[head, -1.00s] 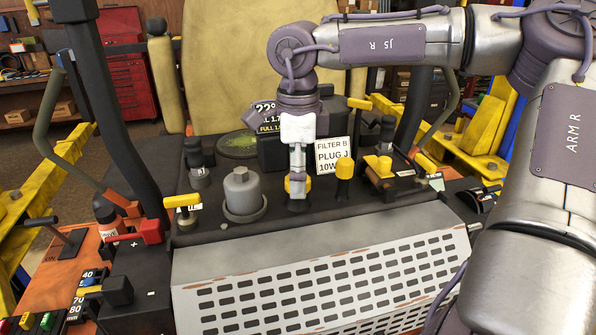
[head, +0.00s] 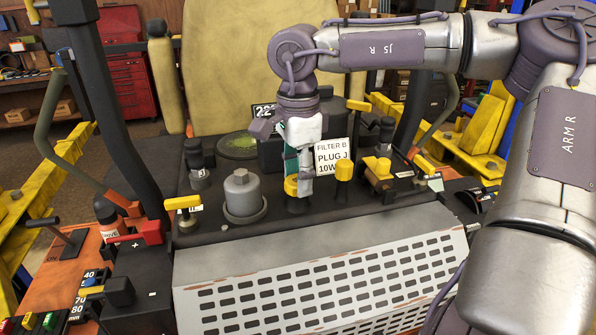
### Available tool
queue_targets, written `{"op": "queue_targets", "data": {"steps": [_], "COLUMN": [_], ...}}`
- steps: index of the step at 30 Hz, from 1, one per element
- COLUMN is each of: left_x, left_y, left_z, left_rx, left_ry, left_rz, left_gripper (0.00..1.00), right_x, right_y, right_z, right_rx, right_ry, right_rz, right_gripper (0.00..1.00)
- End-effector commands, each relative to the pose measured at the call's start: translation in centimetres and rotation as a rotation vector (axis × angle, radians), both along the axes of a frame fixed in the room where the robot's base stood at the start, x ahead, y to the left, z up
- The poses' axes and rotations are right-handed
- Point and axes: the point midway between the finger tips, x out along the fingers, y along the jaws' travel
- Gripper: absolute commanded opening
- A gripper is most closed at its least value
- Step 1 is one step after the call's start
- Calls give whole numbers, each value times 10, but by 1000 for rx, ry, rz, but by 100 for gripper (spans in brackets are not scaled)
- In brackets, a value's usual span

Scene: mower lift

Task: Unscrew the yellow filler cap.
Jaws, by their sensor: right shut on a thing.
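The yellow filler cap (head: 291,187) sits on a dark neck on the black engine deck, in the middle of the head view. My right gripper (head: 299,180) comes down on it from above and is shut on it. The pale fingers hide part of the cap. I cannot tell how far the cap is turned or whether it has risen. My left gripper is not in view.
A second yellow cap (head: 344,168) stands close on the right, before a white label (head: 331,158). A grey canister (head: 242,192) and a yellow T-handle (head: 182,202) stand on the left. A slotted grey grille (head: 330,280) lies in front.

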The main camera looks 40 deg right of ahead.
Motion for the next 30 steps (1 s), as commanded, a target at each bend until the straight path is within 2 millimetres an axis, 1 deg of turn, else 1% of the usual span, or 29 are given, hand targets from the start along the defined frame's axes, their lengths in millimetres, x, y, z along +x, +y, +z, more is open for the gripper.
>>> {"op": "queue_targets", "data": {"steps": [1,4,13,16,21,24,27,30], "left_x": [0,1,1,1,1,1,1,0], "left_y": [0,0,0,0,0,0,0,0], "left_z": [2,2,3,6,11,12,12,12], "left_rx": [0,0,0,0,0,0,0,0], "left_ry": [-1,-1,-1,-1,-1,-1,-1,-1], "left_rz": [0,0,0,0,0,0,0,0], "left_gripper": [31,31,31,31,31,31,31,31], "right_x": [0,1,1,1,1,1,2,2], "right_y": [0,0,0,0,-1,-1,-1,-1], "right_z": [1,1,1,2,2,2,1,1], "right_rx": [0,-2,-1,0,-1,-1,-2,-2], "right_ry": [-1,-2,-3,-3,-3,-3,-3,-4], "right_rz": [52,111,134,249,529,631,666,666], "right_gripper": [9,9,9,9,9,9,9,9]}}
